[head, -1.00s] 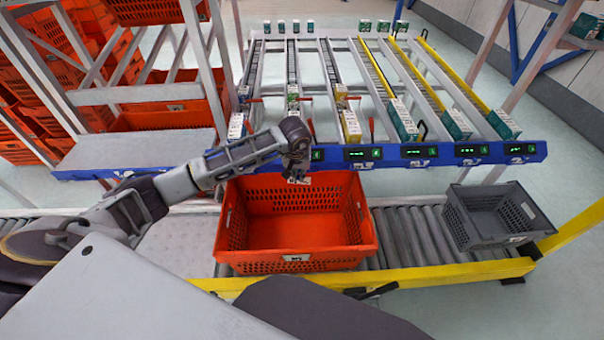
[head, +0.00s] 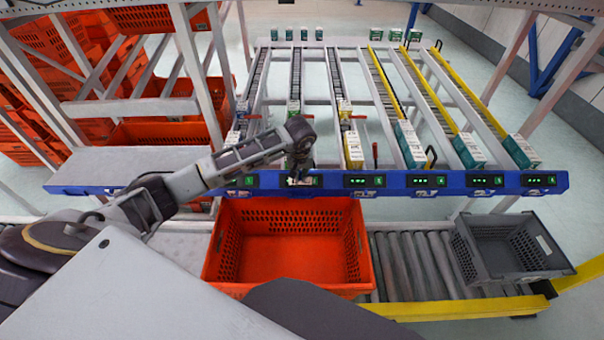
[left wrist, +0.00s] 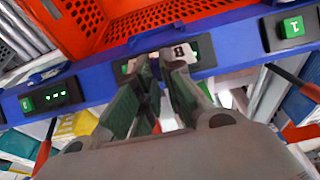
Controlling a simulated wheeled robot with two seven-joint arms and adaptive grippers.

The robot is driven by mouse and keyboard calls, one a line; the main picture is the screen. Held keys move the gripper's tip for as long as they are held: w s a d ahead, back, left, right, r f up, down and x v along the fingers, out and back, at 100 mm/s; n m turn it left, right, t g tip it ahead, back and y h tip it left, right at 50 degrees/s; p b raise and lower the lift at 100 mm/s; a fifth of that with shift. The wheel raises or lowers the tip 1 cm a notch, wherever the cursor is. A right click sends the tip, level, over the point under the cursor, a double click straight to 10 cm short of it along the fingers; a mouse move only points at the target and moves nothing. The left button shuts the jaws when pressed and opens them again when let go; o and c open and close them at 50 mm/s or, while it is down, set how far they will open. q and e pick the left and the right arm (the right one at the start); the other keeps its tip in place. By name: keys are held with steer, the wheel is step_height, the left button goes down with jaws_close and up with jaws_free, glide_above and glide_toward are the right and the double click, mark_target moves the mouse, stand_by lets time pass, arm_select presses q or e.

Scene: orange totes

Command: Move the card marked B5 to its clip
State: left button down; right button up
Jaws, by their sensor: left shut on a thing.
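My left gripper (head: 299,177) is at the front face of the blue rail (head: 450,193), at the second label position from the left. It is shut on a small white card (head: 293,182), which shows just at the fingertips. In the left wrist view the two fingers (left wrist: 165,62) close on the card, and a white piece with a dark mark (left wrist: 183,52) shows beside them against the rail. The fingers hide part of it, and I cannot read B5 or tell whether the card touches a clip. My right gripper is not in view.
An orange tote (head: 290,245) stands empty on the roller conveyor below the rail. A grey crate (head: 515,255) stands to its right. Green-lit displays (head: 365,181) line the rail. Sloping lanes with cartons (head: 410,145) lie behind it. White uprights (head: 190,60) stand at left.

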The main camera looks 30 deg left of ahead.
arm_select(q)
steer(key=shift+w+a, duration=0.1)
steer(key=shift+w, duration=0.2)
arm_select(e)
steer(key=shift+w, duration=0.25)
arm_select(q)
steer(key=shift+r, duration=0.1)
steer(key=shift+f, duration=0.35)
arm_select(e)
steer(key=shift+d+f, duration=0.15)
arm_select(q)
steer(key=shift+f+b, duration=0.7)
steer(key=shift+f, duration=0.35)
steer(key=shift+f+b, duration=0.35)
steer(key=shift+f, duration=0.35)
steer(key=shift+f+b, duration=0.4)
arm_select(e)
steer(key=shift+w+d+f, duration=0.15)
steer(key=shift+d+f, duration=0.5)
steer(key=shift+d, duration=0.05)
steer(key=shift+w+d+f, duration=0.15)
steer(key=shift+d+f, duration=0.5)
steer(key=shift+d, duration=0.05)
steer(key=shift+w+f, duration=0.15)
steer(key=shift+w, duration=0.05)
